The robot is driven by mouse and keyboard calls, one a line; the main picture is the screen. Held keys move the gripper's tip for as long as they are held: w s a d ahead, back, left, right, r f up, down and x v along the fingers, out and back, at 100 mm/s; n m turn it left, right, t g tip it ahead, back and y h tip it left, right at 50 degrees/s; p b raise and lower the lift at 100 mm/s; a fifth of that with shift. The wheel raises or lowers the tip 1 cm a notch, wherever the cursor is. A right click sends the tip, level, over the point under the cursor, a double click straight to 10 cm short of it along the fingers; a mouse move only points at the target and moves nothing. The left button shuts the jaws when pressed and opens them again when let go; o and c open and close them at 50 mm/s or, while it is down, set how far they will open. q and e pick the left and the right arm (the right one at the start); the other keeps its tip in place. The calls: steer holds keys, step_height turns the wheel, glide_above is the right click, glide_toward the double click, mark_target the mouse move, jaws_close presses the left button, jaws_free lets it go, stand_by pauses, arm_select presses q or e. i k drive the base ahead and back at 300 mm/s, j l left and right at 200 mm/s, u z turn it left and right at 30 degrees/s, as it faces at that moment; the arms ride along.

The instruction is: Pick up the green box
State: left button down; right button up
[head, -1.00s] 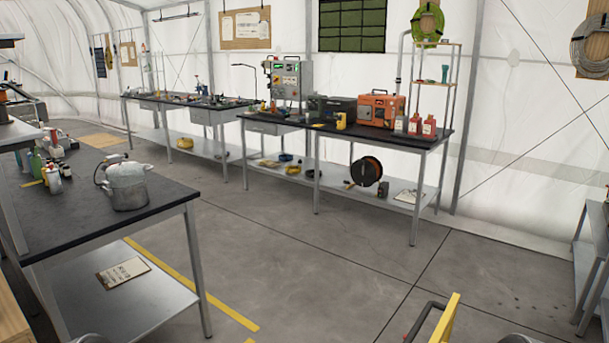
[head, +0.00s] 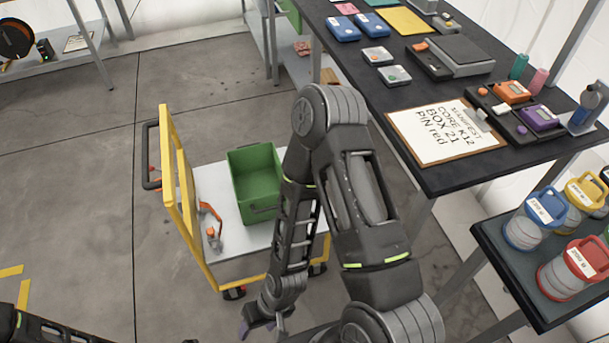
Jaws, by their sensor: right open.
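The green box (head: 254,172) is an open-topped bin on the white deck of a yellow-framed cart (head: 176,190), left of the middle of the head view. My right arm passes in front of its right side and hides part of it. My right gripper (head: 262,329) hangs low, below and apart from the box, near the front of the cart. It is open and empty. My left arm shows only as a dark link in the bottom left corner; its gripper is out of view.
An orange-handled tool (head: 212,232) lies on the cart deck beside the box. A black-topped table (head: 440,172) with a clipboard (head: 445,133) and several devices stands on the right. A lower shelf (head: 500,262) holds several coloured canisters. The floor left of the cart is clear.

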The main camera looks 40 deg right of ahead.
mark_target(255, 169)
steer(key=z, duration=0.8)
steer(key=i+j+z, duration=0.15)
steer(key=j+z, duration=0.15)
steer(key=z, duration=0.2)
steer(key=i+j+z, duration=0.15)
steer(key=j+z, duration=0.55)
steer(key=z, duration=0.25)
steer(key=i, duration=0.5)
